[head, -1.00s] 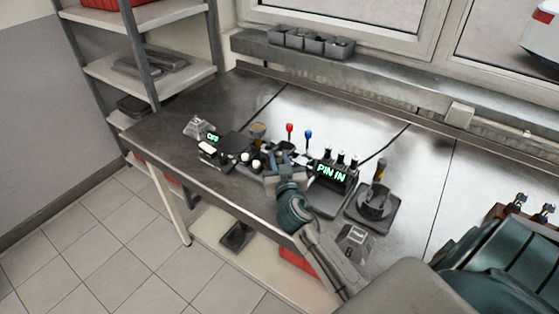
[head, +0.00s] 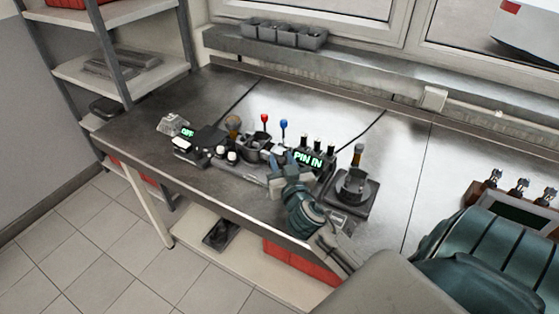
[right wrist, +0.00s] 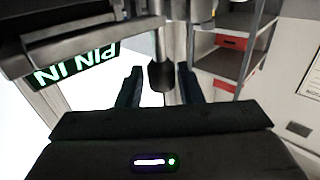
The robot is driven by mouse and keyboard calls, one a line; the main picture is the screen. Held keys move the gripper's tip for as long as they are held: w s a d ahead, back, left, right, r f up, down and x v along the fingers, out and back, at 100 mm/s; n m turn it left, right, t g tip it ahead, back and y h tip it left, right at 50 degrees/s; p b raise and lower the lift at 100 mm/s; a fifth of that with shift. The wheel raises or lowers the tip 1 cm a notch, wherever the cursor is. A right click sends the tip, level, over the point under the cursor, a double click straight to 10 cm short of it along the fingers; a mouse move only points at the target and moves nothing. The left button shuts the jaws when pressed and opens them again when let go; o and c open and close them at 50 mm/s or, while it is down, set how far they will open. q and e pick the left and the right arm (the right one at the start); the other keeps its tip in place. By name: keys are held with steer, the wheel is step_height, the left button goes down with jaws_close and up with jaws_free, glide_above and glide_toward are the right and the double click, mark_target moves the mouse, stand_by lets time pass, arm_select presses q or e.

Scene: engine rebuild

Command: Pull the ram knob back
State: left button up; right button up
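My right gripper (head: 281,163) is over the bench, just left of the small unit with the green "PIN IN" display (head: 308,159). In the right wrist view its two fingers (right wrist: 160,88) are apart. A dark rounded knob (right wrist: 161,76) on a metal rod shows between or just beyond them; I cannot tell whether they touch it. Gaps show beside the knob. In the head view the gripper hides this knob, and no label marks it as the ram knob. The "PIN IN" display also shows in the right wrist view (right wrist: 75,66). My left gripper is not in view.
A red-topped lever (head: 265,118) and a blue-topped lever (head: 283,124) stand behind the gripper. White knobs (head: 232,156) and a unit with a green display (head: 187,132) are to the left. A round dark fixture (head: 354,186) stands to the right. The bench behind is clear.

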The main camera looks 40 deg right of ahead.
steer(key=shift+o, duration=0.4)
steer(key=shift+s+r, duration=0.1)
steer(key=shift+s, duration=0.05)
steer(key=shift+s+a, duration=0.1)
steer(key=shift+s, duration=0.1)
arm_select(q)
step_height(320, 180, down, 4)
steer(key=b, duration=0.4)
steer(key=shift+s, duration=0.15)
arm_select(e)
steer(key=v, duration=1)
steer(key=shift+s, duration=0.2)
